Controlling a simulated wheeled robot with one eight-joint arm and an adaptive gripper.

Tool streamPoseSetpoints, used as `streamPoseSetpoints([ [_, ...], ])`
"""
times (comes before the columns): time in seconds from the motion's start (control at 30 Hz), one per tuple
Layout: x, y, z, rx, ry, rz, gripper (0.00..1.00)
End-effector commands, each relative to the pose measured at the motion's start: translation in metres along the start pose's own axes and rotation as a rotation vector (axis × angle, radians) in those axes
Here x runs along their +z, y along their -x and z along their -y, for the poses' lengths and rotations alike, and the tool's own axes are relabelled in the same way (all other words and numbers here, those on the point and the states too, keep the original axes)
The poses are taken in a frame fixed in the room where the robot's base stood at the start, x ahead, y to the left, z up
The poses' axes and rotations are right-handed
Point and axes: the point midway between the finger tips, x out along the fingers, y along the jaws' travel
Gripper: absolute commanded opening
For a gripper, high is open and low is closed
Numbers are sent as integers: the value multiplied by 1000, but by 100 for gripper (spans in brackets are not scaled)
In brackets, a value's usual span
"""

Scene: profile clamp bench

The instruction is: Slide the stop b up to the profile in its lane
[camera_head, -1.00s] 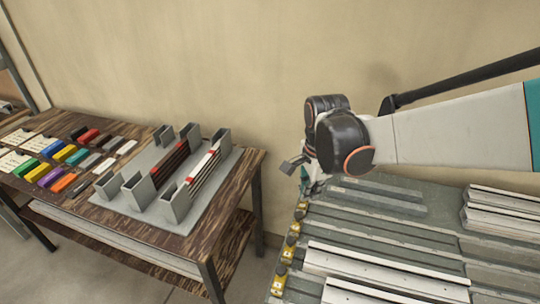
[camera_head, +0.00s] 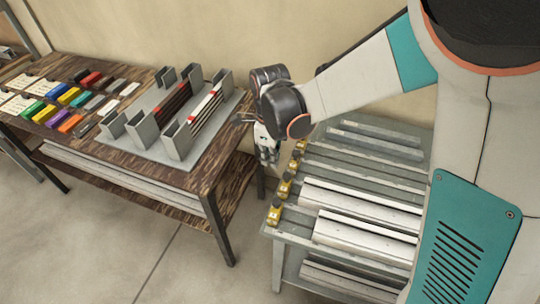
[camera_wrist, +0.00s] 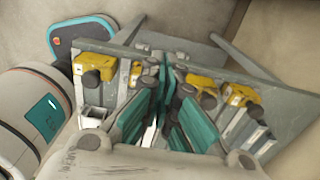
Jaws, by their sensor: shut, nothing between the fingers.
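Several yellow stops with dark round knobs stand in a row along the bench's left edge; the nearest stop (camera_head: 274,214) and one behind it (camera_head: 284,188) show in the head view. I cannot read which is stop b. Pale profiles (camera_head: 362,203) lie lengthwise in lanes to the right of the stops. Contact with a stop cannot be told.
A wooden table (camera_head: 215,180) stands left of the bench, carrying a grey fixture (camera_head: 135,155) with upright brackets and several coloured blocks (camera_head: 68,97). A floor gap separates it from the bench (camera_head: 270,232). The wall is close behind my arm.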

Motion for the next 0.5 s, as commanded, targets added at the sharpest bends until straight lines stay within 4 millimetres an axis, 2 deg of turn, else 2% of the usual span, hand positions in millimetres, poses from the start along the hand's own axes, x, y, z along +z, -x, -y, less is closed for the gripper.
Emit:
streamPoseSetpoints([
  [0.5, 0, -37, 0, 0, 1, 0, 0],
])
